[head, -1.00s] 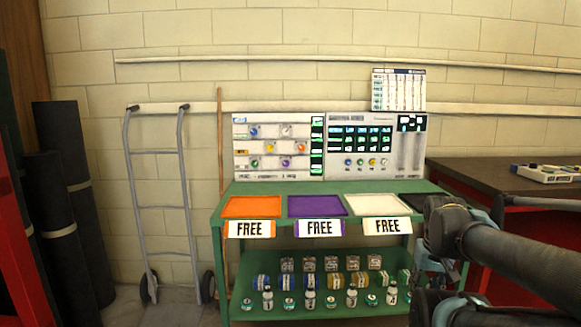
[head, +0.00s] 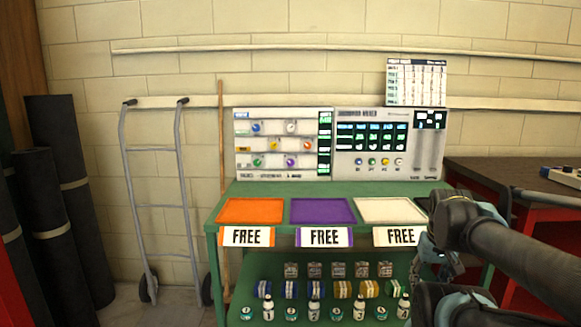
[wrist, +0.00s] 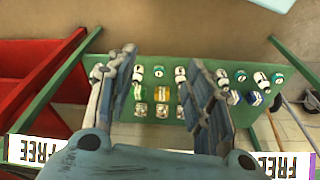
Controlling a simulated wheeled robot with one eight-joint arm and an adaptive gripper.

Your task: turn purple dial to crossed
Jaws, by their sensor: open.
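The purple dial (head: 291,162) is a small round knob in the bottom row of the left white panel (head: 245,172), on the green bench. It is too small to tell where its pointer sits, and I cannot make out a crossed mark. My gripper (head: 433,268) hangs at the right of the head view, low in front of the bench and well apart from the dial. In the wrist view my gripper (wrist: 163,62) has its two fingers spread, with nothing between them. The dial does not show in the wrist view.
A green dial (head: 257,162) sits left of the purple one, an orange dial (head: 306,146) above it. A second panel (head: 345,170) stands to the right. Orange (head: 250,212), purple (head: 322,212) and white (head: 388,211) trays lie in front. A hand truck (head: 122,190) stands left.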

